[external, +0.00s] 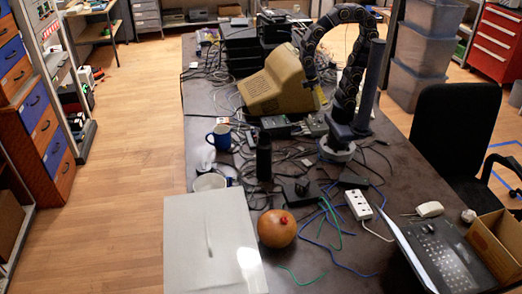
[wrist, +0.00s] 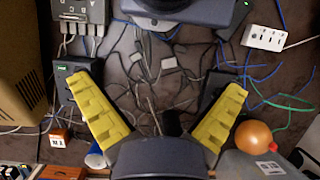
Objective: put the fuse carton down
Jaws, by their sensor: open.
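A small orange-and-white box (wrist: 60,138) with dark print lies at the lower left of the wrist view. It may be the fuse carton; the print is too small to be sure. It lies outside the left finger, apart from it. My gripper (wrist: 160,105) is open, its yellow-padded fingers spread wide with nothing held between them. In the external view my arm arches over beside the beige monitor (external: 273,82), and the fingers are hard to make out.
A blue mug (external: 221,137), a black bottle (external: 264,156), a round orange object (external: 277,229) and a white power strip (external: 358,205) stand on the dark table. Cables cover much of the middle. A grey panel (external: 210,240) fills the near left, and an open cardboard box (external: 497,243) stands at right.

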